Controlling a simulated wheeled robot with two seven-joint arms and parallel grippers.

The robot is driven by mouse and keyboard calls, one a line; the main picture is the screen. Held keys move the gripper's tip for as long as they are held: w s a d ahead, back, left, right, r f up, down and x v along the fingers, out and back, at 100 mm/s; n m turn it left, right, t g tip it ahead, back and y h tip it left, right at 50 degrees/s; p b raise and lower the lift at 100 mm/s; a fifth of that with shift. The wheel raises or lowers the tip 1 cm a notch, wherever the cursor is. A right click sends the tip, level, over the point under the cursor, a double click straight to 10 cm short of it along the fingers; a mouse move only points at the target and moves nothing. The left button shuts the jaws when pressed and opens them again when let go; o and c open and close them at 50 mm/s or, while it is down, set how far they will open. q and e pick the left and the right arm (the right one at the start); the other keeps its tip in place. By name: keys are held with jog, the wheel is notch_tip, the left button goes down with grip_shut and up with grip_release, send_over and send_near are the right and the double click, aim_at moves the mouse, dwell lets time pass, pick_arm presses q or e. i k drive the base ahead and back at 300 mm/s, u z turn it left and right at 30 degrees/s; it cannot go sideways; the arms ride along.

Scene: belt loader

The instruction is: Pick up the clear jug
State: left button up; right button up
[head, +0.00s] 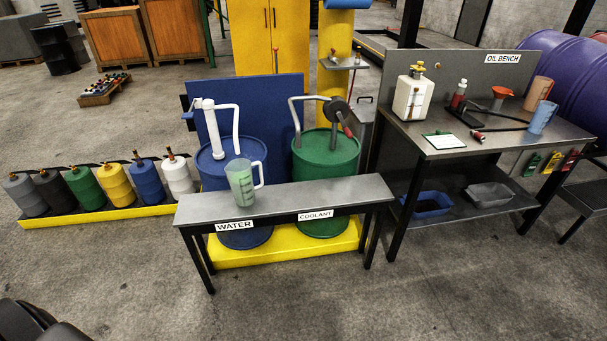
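The clear jug (242,184) stands upright on the narrow grey bench, toward its left end, above the WATER label. It is see-through with a greenish tint and dark measuring marks, and its handle is on the right side. Nothing holds it. Neither of my grippers can be made out. A dark rounded shape at the bottom left corner appears to be part of my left arm.
The narrow bench (330,192) stands before a blue drum (212,170) and a green drum (325,160), both with pumps. The oil bench (460,148) at right holds a white container (412,98) and a blue jug (542,117). Floor in front is clear.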

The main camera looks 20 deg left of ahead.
aim_at(248, 182)
jog(key=z, duration=0.6)
jog(key=i, duration=1.5)
jog(key=u, duration=1.15)
jog(key=i, duration=0.45)
jog(key=u, duration=0.45)
